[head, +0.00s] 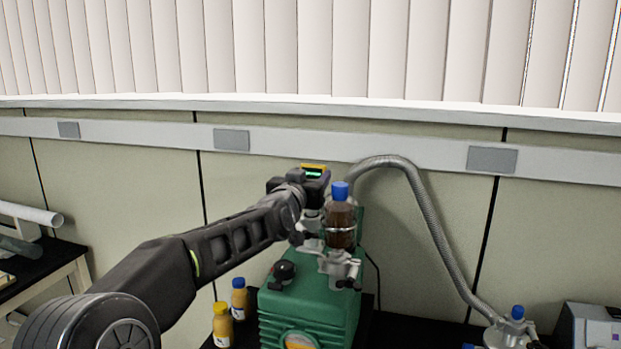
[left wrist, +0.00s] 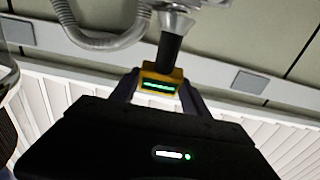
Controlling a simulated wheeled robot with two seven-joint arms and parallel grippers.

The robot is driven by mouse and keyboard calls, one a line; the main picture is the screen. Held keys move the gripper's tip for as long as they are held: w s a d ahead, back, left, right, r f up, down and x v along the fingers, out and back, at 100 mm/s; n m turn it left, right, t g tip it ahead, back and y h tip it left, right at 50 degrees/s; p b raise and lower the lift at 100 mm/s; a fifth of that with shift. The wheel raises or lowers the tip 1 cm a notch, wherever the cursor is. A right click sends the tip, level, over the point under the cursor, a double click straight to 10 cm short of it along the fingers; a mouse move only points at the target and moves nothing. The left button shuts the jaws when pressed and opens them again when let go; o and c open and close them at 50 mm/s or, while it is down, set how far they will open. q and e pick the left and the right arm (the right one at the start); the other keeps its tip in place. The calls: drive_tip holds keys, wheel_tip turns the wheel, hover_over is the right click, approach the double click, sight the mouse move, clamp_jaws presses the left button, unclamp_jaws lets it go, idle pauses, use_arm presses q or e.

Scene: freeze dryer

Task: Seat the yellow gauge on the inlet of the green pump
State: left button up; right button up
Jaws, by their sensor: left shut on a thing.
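The yellow gauge (head: 314,166), with a lit green display, is held upright by my left gripper (head: 304,181) above the back of the green pump (head: 318,308). In the left wrist view, the gauge (left wrist: 162,77) sits between the two fingers of my left gripper (left wrist: 158,90). Its black stem (left wrist: 171,52) runs to a metal flange, the pump inlet (left wrist: 177,22), and meets or overlaps it. I cannot tell whether the stem is fully seated. The inlet is partly hidden by my gripper in the head view. My right gripper is not in view.
A brown bottle (head: 341,222) with a blue cap stands right beside the gauge. A grey corrugated hose (head: 432,215) arches behind. Small yellow bottles (head: 222,327) stand left of the pump. A grey device (head: 592,327) is at far right.

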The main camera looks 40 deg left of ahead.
use_arm(q)
drive_tip(key=shift+f+b, duration=0.7)
drive_tip(key=shift+b, duration=0.05)
idle(0.6)
drive_tip(key=o, duration=1.6)
drive_tip(key=shift+r, duration=0.1)
drive_tip(key=shift+r+p, duration=2.7)
drive_tip(key=shift+r, duration=0.25)
drive_tip(key=shift+f, duration=0.1)
